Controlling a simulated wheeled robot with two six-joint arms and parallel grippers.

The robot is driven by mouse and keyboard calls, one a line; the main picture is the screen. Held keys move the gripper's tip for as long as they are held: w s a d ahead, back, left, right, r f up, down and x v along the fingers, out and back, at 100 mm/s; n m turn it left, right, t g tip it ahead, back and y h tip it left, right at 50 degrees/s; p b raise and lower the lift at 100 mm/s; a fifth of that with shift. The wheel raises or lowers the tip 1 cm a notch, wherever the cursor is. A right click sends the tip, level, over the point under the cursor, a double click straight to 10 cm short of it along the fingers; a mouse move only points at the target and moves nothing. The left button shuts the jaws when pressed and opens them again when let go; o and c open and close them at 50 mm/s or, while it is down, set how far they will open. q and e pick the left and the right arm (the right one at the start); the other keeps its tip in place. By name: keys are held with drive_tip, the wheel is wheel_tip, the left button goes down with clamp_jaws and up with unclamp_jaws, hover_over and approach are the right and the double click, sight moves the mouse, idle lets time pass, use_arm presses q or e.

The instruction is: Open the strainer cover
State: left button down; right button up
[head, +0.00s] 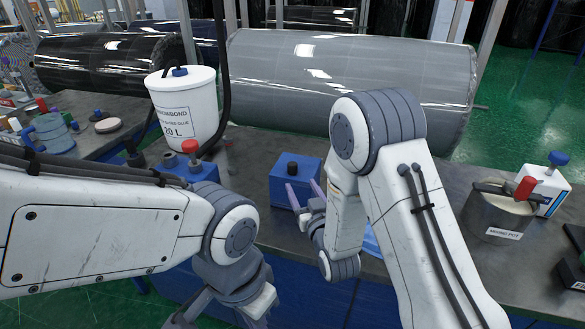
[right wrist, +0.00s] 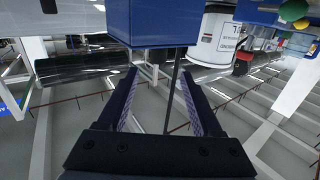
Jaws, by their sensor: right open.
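I cannot tell for certain which thing is the strainer cover. A blue box (head: 285,186) with a dark knob (head: 292,168) on top stands on the dark bench, left of my right gripper. My right gripper (head: 303,191) is open, its purple-grey fingers close to the box's right front side.
A white glue bucket (head: 186,115) and a blue unit with a red-topped valve (head: 190,150) stand to the left. A mixing pot (head: 494,217) and a white-and-blue container (head: 545,180) stand to the right. A large grey wrapped roll (head: 350,75) lies behind.

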sight(294, 168)
drive_tip(key=p+x, duration=0.1)
drive_tip(key=x, duration=0.3)
drive_tip(key=p+x, duration=0.1)
drive_tip(key=x, duration=0.4)
drive_tip(key=shift+w+d+r+p, duration=0.1)
drive_tip(key=shift+r+p, duration=0.15)
drive_tip(key=shift+p, duration=0.05)
drive_tip(key=shift+w+f, duration=0.1)
drive_tip(key=shift+w, duration=0.5)
clamp_jaws()
idle(0.5)
